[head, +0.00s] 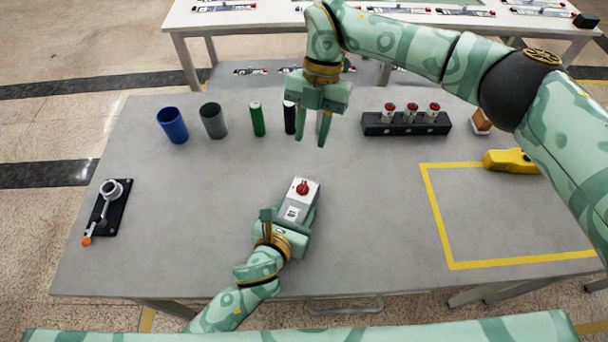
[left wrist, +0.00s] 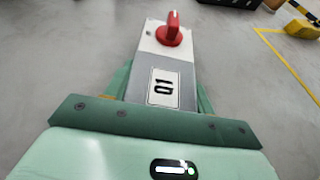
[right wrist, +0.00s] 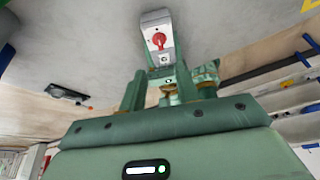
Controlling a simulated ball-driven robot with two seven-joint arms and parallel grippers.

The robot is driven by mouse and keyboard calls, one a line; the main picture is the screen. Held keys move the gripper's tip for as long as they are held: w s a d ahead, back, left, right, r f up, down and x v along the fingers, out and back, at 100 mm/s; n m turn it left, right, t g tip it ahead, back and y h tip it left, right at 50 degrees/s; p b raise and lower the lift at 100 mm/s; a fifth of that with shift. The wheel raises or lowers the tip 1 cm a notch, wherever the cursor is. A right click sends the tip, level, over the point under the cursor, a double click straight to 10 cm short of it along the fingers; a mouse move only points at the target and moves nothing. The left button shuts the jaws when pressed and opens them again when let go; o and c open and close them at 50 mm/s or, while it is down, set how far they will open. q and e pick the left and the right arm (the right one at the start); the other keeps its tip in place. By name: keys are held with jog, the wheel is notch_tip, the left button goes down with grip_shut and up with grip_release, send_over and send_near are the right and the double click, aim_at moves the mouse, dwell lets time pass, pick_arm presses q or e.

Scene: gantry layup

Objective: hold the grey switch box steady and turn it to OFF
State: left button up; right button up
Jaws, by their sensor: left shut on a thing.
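The grey switch box (head: 297,206) stands on the grey table near the front middle. It has a white top part with a red rotary knob (head: 303,187); the knob also shows in the left wrist view (left wrist: 170,32) and the right wrist view (right wrist: 158,40). A plate (left wrist: 164,88) on the box carries a number label. I cannot read which setting the knob points to. My left gripper (head: 290,217) is shut on the box from its near end, one finger on each side. My right gripper (head: 311,141) is open and empty, behind and above the box, fingers pointing down.
Behind are a blue cup (head: 172,125), a grey cup (head: 213,121), green (head: 257,119) and black (head: 289,117) cylinders, and a dark rack (head: 405,127) with red-topped parts. A lever device (head: 106,208) is at left. A yellow tool (head: 511,161) lies by the taped square (head: 447,266) at right.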

aim_at(303, 184)
jog(key=x, duration=1.1)
jog(key=shift+s+f, duration=0.1)
jog(key=shift+f, duration=0.1)
grip_shut()
